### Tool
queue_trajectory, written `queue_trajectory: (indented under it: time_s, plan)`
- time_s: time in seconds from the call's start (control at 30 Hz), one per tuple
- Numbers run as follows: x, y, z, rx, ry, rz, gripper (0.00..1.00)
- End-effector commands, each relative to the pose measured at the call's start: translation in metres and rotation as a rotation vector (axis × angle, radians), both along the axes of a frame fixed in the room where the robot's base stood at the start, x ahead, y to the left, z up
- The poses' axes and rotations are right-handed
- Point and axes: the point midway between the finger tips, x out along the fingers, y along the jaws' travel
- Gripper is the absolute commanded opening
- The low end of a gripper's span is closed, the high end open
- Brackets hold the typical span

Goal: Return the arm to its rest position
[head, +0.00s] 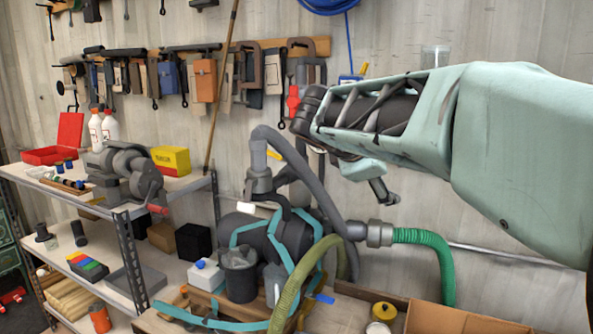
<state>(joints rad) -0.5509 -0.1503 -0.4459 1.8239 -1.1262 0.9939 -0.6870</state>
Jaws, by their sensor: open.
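My pale green arm (520,140) reaches in from the right edge and extends left across the upper right of the head view. Its dark joint (307,112) is at the left end, in front of the wall. My gripper (385,194) shows small and dark below the forearm, pointing down and right. It is open, with nothing seen between its fingers. It is partly hidden by the arm and appears above the grey hose fitting (379,233); the gap in depth is hard to tell.
A pump with thick grey and green hoses (425,238) stands below the arm. An open cardboard box (455,318) is at the bottom right. Metal shelves (135,262) with a vise (125,165) stand left. Tools hang on the wall. Bare wall (500,40) lies above the arm.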

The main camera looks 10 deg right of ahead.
Motion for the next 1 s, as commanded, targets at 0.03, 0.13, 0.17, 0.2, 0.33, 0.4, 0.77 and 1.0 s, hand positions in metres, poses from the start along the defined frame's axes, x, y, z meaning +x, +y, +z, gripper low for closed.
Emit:
queue_trajectory:
  time_s: [0.03, 0.13, 0.17, 0.2, 0.33, 0.4, 0.77, 1.0]
  plan:
    - [-0.002, 0.0, -0.002, 0.01, -0.002, -0.003, 0.83]
    - [-0.003, 0.001, -0.004, 0.022, -0.002, -0.006, 0.83]
    - [-0.003, 0.001, -0.005, 0.023, -0.002, -0.006, 0.83]
    - [-0.003, 0.001, -0.005, 0.025, -0.003, -0.006, 0.83]
    - [-0.003, 0.001, -0.005, 0.023, -0.002, -0.006, 0.83]
    - [-0.003, 0.001, -0.005, 0.023, -0.002, -0.006, 0.83]
    - [-0.079, 0.027, -0.081, 0.473, -0.075, -0.162, 0.83]
    - [-0.172, 0.099, -0.155, 0.995, -0.175, -0.45, 0.83]
